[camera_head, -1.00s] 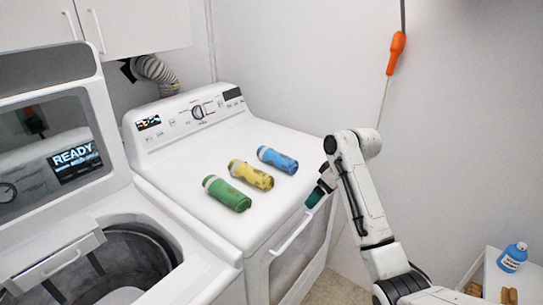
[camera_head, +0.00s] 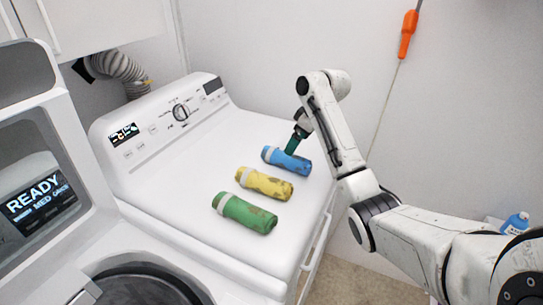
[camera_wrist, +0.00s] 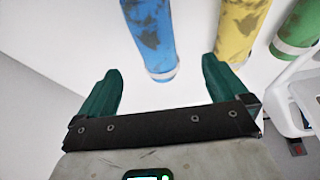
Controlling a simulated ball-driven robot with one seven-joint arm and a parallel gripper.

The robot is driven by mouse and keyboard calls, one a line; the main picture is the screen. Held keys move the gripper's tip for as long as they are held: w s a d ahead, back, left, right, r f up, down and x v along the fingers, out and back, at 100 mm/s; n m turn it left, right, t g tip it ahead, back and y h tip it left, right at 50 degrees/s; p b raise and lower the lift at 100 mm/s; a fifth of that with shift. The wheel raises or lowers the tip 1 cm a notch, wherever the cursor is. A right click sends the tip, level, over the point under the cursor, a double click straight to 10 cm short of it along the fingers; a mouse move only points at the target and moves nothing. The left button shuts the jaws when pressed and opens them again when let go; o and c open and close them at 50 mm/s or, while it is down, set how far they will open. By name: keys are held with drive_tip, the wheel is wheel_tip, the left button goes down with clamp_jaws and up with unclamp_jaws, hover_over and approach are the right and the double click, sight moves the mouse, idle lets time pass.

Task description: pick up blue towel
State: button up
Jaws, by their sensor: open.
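The blue towel (camera_head: 286,160) is a rolled blue cylinder with dark stains and a pale band at one end. It lies on top of the white dryer (camera_head: 215,160). In the wrist view the blue towel (camera_wrist: 152,35) shows ahead of my gripper, its banded end between the line of the two fingers. My gripper (camera_wrist: 160,85) has two green fingers spread wide with nothing between them. In the head view my gripper (camera_head: 293,143) is right at the back side of the blue towel; whether it touches cannot be told.
A yellow stained roll (camera_head: 264,184) and a green stained roll (camera_head: 244,213) lie in a row beside the blue one. An open washer (camera_head: 60,200) stands at the left. An orange-handled cord (camera_head: 408,35) hangs on the wall. A blue bottle (camera_head: 516,222) stands at the right.

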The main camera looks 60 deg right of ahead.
sight(286, 159)
drive_tip(key=shift+w+f, duration=0.25)
drive_tip(key=shift+w, duration=0.05)
drive_tip(key=x, duration=0.4)
drive_tip(key=shift+w+f+p, duration=0.15)
drive_tip(key=shift+w+p, duration=0.05)
drive_tip(key=shift+p, duration=0.15)
drive_tip(key=shift+d+p+x, duration=0.15)
drive_tip(key=shift+p+x, duration=0.25)
drive_tip(key=shift+x, duration=1.05)
drive_tip(key=shift+d+p+x, duration=0.15)
drive_tip(key=shift+p+x, duration=0.2)
drive_tip(key=shift+x, duration=1.1)
drive_tip(key=shift+s, duration=0.1)
drive_tip(key=c, duration=1.1)
